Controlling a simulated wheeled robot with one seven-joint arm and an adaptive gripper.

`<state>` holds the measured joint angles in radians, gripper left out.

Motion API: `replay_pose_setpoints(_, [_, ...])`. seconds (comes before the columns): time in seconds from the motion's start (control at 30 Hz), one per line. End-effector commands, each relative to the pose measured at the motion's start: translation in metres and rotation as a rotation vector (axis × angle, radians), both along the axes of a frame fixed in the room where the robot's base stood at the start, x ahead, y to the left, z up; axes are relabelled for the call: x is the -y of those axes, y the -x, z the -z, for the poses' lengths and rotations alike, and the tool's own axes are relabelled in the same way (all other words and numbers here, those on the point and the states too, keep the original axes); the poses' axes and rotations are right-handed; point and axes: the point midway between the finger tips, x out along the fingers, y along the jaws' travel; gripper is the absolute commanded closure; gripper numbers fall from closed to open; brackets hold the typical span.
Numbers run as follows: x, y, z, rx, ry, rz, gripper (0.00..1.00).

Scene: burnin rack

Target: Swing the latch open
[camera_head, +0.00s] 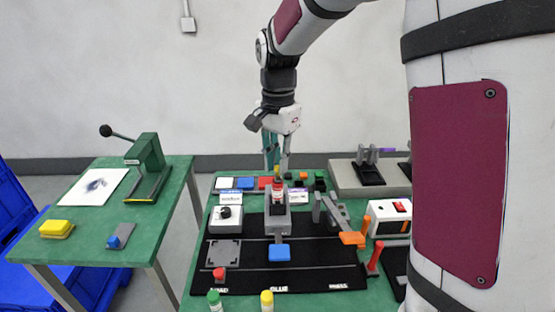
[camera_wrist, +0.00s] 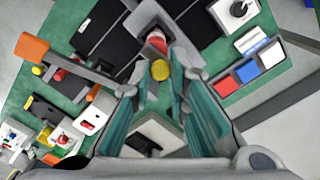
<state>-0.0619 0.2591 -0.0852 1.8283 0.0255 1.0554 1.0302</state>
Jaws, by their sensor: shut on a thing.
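In the wrist view the yellow top (camera_wrist: 160,70) shows between my fingertips (camera_wrist: 159,84). To the right, a grey swing arm with an orange end (camera_head: 352,239) looks like the latch; the orange end also shows in the wrist view (camera_wrist: 32,47). My gripper is apart from that arm. The fingers partly hide the piece's grip point.
A blue block (camera_head: 279,252) lies in front of the grey block. A white box with a red switch (camera_head: 390,215) and a red post (camera_head: 374,258) stand right. A white box with a black knob (camera_head: 226,218) stands left. A side table (camera_head: 95,235) holds a lever press.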

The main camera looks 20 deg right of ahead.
Motion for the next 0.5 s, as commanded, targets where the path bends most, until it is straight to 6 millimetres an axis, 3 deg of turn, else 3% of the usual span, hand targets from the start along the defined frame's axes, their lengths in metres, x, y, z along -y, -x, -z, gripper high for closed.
replay_pose_setpoints(0.5, [0.016,0.002,-0.002,0.002,0.000,-0.384,1.00])
